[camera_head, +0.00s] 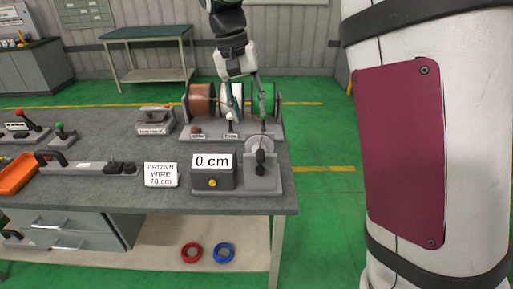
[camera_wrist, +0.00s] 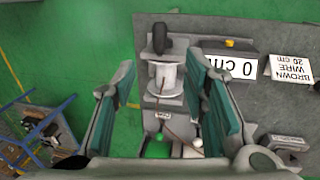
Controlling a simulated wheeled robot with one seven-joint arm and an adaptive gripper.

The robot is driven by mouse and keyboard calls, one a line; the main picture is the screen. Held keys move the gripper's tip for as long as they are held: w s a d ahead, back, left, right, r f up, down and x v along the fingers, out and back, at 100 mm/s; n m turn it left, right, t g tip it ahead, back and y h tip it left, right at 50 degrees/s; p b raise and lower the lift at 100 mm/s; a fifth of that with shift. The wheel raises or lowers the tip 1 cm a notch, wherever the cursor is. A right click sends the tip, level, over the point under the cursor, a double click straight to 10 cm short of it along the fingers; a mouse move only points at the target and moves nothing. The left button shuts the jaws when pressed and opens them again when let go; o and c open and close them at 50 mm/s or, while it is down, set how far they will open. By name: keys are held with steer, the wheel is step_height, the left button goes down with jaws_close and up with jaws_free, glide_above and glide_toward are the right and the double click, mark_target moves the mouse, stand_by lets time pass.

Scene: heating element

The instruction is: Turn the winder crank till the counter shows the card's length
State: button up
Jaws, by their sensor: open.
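The winder (camera_head: 263,178) stands at the bench's right end, with its dark crank handle (camera_head: 261,156) facing forward. In the wrist view the dark crank knob (camera_wrist: 160,38) shows beyond the pale winder drum (camera_wrist: 167,78). The counter (camera_head: 211,161) beside it reads 0 cm; it also shows in the wrist view (camera_wrist: 234,68). The white card (camera_head: 160,175) reads BROWN WIRE and what looks like 70 cm; its first digit is unclear in the wrist view (camera_wrist: 290,69). My gripper (camera_head: 246,108) is open and empty, above and behind the winder, in front of the wire spools.
A rack holds brown (camera_head: 201,101), white and green (camera_head: 267,101) spools, with small levers in front. A grey tool with a black handle (camera_head: 88,166) and an orange tray (camera_head: 17,174) lie left. Red (camera_head: 191,252) and blue (camera_head: 224,252) coils lie on the lower shelf.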

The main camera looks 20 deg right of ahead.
mark_target(260, 152)
steer(key=f, duration=0.4)
steer(key=d+f+p, duration=0.1)
steer(key=f, duration=0.3)
steer(key=s+d+f, duration=0.1)
steer(key=f, duration=0.3)
steer(key=shift+d+f, duration=0.25)
steer(key=shift+f, duration=0.1)
steer(key=shift+c, duration=0.2)
jaws_close()
